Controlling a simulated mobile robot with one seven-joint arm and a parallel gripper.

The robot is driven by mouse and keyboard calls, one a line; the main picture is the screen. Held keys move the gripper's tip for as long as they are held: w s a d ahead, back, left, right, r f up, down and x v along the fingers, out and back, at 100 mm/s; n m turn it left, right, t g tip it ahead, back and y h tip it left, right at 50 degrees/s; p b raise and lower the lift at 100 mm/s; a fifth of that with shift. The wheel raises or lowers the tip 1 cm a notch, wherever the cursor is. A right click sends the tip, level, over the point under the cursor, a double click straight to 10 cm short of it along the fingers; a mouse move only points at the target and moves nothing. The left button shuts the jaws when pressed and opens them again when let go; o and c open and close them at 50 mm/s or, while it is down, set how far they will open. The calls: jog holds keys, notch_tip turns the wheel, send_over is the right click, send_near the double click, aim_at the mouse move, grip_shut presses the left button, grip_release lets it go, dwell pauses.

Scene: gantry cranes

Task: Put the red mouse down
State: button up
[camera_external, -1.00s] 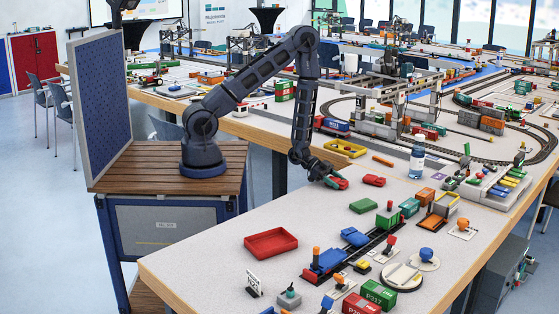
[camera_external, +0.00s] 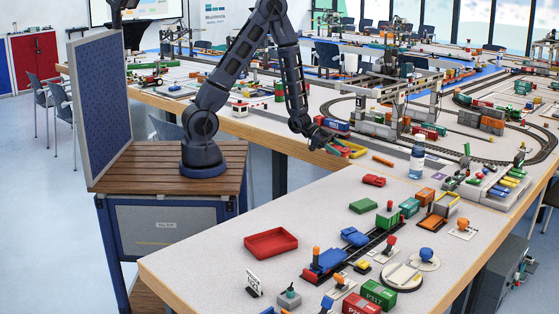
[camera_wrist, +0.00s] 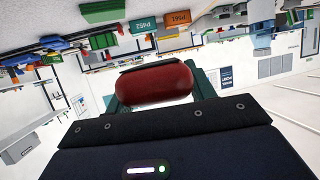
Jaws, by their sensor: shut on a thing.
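The red mouse (camera_wrist: 155,86) is a rounded red body held between the green fingers of my gripper in the wrist view. My gripper (camera_external: 335,147) is shut on it, in front of the yellow tray (camera_external: 357,153) in the external view. It appears raised above the table surface (camera_external: 330,205). The mouse is mostly hidden by the fingers in the external view.
A small red car-like object (camera_external: 373,180) lies on the table below and right of my gripper. An orange bar (camera_external: 383,161), a green block (camera_external: 363,206) and a red tray (camera_external: 271,243) lie nearby. Bare table lies left of the green block.

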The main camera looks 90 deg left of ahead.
jog(key=shift+r, duration=2.65)
jog(key=w+a+f+n+t+y, duration=0.1)
jog(key=a+n+y, duration=0.45)
jog(key=a, duration=1.45)
jog(key=w+a+n+t+y, duration=0.1)
jog(key=a+n+y, duration=0.5)
jog(key=a, duration=1.4)
jog(key=r+n+g+y, duration=0.1)
jog(key=n+g+y, duration=0.7)
jog(key=n+y, duration=0.1)
send_over(287, 132)
notch_tip(287, 132, down, 20)
jog(key=shift+s+d+r, duration=0.1)
jog(key=shift+d, duration=0.05)
